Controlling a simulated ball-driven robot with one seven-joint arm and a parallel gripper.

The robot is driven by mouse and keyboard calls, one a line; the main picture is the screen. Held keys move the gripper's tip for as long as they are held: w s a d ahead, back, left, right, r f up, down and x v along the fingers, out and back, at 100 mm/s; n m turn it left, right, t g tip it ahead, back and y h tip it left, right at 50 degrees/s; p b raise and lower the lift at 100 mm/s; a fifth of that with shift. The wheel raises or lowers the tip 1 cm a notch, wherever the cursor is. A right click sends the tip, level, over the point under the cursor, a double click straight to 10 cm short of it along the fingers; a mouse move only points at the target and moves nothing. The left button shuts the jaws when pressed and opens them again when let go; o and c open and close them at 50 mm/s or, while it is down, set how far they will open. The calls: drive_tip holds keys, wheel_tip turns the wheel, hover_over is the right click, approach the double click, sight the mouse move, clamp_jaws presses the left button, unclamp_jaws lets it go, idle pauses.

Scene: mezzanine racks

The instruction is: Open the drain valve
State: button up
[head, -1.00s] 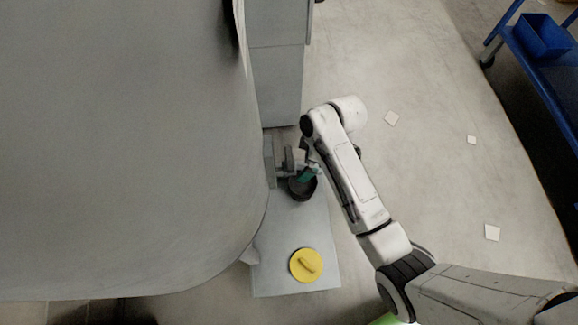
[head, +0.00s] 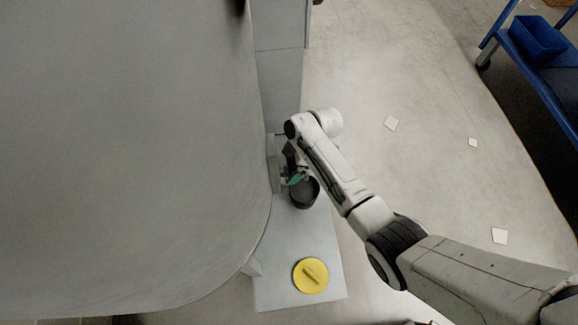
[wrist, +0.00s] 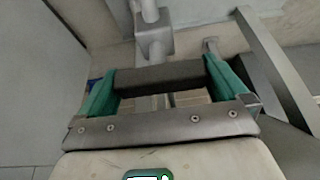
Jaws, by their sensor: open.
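The drain valve shows in the wrist view as a grey pipe and block (wrist: 155,40) just beyond my fingers. In the head view it is largely hidden behind my gripper (head: 294,180), beside the big grey tank. My gripper is open, with its green fingers apart to the left and right in the wrist view (wrist: 161,68). A dark bar (wrist: 165,77) spans the gap between the fingers; I cannot tell if it is the valve's handle or if the fingers touch it. A dark round cup (head: 304,193) stands below the gripper.
The large grey tank (head: 120,160) fills the left. A yellow round lid (head: 311,275) lies on the grey plate (head: 290,240). A grey column (head: 278,75) stands behind. A blue cart (head: 550,75) and pale floor squares are on the right, with open floor between.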

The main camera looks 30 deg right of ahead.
drive_tip(key=shift+w+a+f, duration=0.1)
drive_tip(key=shift+a+f, duration=0.1)
drive_tip(key=shift+f, duration=0.4)
drive_tip(key=shift+c, duration=0.4)
drive_tip(key=c, duration=0.5)
